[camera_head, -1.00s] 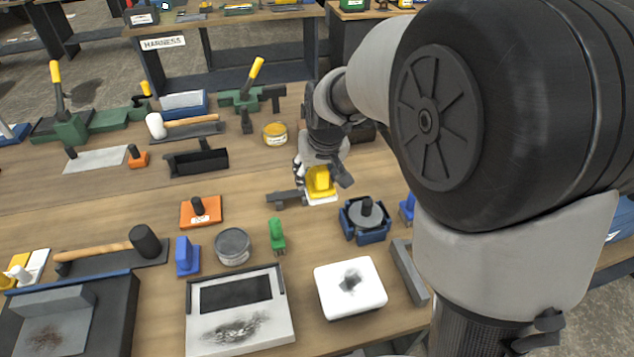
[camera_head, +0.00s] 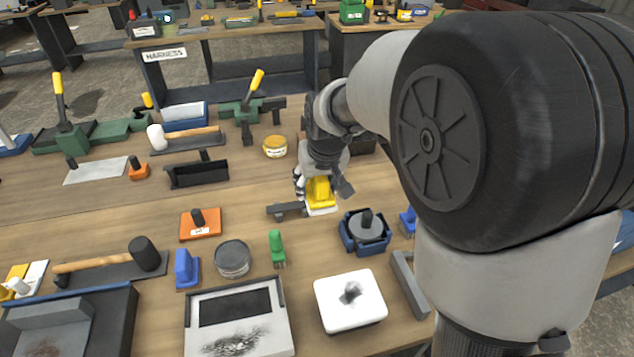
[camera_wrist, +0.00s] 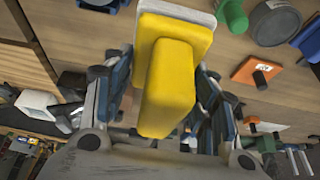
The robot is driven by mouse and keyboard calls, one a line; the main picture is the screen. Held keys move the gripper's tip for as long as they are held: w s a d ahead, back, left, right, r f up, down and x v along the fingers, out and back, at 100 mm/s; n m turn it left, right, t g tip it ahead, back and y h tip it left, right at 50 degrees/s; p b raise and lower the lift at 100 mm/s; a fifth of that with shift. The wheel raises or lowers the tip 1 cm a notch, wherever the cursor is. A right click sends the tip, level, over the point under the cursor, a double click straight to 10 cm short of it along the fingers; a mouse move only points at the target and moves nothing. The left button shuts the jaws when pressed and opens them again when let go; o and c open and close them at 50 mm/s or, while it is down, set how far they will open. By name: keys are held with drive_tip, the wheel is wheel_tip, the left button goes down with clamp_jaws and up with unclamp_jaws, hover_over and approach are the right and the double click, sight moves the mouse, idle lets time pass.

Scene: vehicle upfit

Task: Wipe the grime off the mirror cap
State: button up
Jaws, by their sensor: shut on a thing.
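My gripper (camera_head: 319,178) is shut on the yellow handle block of a wiping pad (camera_head: 320,191) with a white base. In the wrist view the yellow block (camera_wrist: 166,85) sits between the fingers, with the white base (camera_wrist: 180,8) beyond it. The pad is low over the middle of the bench; I cannot tell whether it touches the wood. The mirror cap appears to be the white rounded piece (camera_head: 348,312) at the front of the bench, with a dark grime smudge on its top. My gripper is behind it, apart from it.
A pale panel (camera_head: 275,335) with a black window and a smudge lies left of the cap. A grey bar (camera_head: 410,283) and a blue holder (camera_head: 365,233) are near the cap. A green brush (camera_head: 277,247) and a grey tin (camera_head: 233,258) stand between.

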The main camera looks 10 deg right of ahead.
drive_tip(key=shift+r+p, duration=2.45)
drive_tip(key=shift+r, duration=0.65)
drive_tip(key=shift+f, duration=0.1)
